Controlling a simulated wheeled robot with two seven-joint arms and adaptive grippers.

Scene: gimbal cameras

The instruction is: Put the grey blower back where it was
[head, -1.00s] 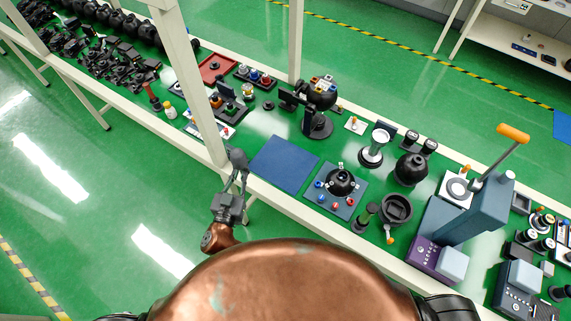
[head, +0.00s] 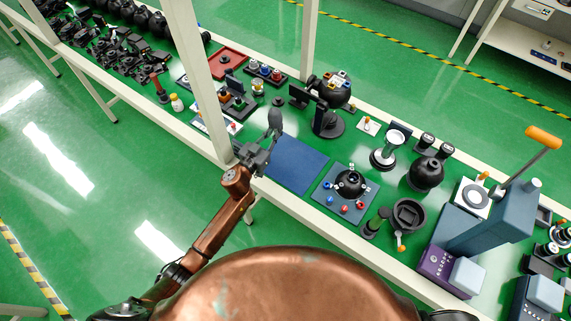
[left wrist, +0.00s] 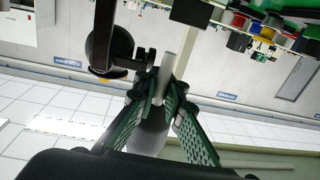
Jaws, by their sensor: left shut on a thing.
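The grey blower (head: 275,119) is held up by my left gripper (head: 266,144) near the front edge of the table, beside the white post and by the left end of the blue mat (head: 295,163). In the left wrist view the blower (left wrist: 148,136) sits between the green-padded fingers of the gripper (left wrist: 160,95), which are shut on it. Its pale narrow nozzle points up in that picture. My right gripper is not in view.
A blue-grey tray (head: 330,202) with a black round holder (head: 350,184) and small coloured parts lies right of the mat. A black stand (head: 327,120) and a red tray (head: 229,62) are farther back. The white post (head: 208,95) rises close left of my gripper.

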